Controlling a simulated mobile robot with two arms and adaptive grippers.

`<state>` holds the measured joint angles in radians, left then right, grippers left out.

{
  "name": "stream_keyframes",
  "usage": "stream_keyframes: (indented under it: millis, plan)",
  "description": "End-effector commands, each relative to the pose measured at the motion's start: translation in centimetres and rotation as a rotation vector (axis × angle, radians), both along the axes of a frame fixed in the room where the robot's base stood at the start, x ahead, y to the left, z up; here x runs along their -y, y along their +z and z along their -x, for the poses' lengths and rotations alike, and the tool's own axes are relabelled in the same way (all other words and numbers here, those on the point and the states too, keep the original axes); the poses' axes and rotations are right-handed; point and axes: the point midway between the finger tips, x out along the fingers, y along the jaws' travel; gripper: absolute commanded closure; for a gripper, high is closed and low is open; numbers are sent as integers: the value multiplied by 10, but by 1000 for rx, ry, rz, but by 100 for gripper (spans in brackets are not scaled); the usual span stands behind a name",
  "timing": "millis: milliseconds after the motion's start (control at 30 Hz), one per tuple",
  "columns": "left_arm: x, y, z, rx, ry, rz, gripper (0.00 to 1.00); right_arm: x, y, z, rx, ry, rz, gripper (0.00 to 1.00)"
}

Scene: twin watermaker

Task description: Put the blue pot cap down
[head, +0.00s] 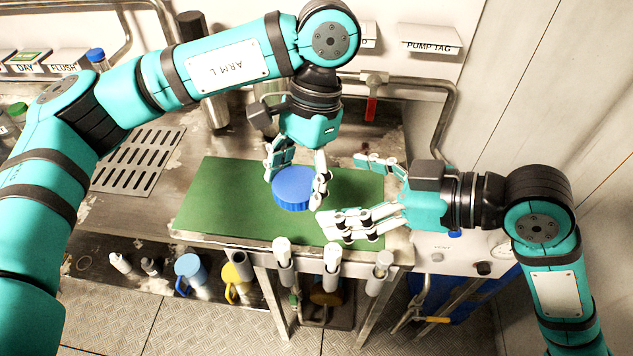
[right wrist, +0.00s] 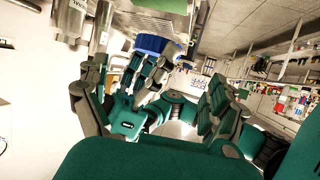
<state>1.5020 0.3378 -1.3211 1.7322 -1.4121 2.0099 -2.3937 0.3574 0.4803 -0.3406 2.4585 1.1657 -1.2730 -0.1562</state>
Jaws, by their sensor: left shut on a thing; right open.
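The blue pot cap (head: 293,188) is a round ribbed disc above the green mat (head: 225,205) on the steel worktop. My left gripper (head: 294,180) points down and is shut on the cap, one finger on each side. I cannot tell whether the cap touches the mat. My right gripper (head: 350,192) is open and empty to the right of the cap, with its fingers pointing left. In the right wrist view the blue cap (right wrist: 158,44) shows beyond the right gripper's fingers.
A slotted drain plate (head: 138,165) lies left of the mat. Grey cylinders (head: 208,85) stand behind it. Tubes (head: 332,258) hang at the worktop's front edge. A blue mug (head: 190,270) and a yellow mug (head: 236,272) are below. The mat's left part is clear.

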Motion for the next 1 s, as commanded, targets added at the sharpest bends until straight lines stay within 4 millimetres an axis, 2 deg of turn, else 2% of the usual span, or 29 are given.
stream_keyframes:
  millis: [300, 500, 700, 967, 1000]
  plan:
    - [0, 0, 0, 0, 0, 0, 78, -54, -23, -19, -3, 1, -2, 5]
    - [0, 0, 0, 0, 0, 0, 78, -78, -34, -28, -2, -1, 0, 5]
    - [0, 0, 0, 0, 0, 0, 78, -88, -39, -32, 0, -1, 2, 5]
    - [0, 0, 0, 0, 0, 0, 78, -88, -39, -32, 0, -2, 2, 5]
    - [0, 0, 0, 0, 0, 0, 78, -88, -39, -32, 0, -2, 2, 9]
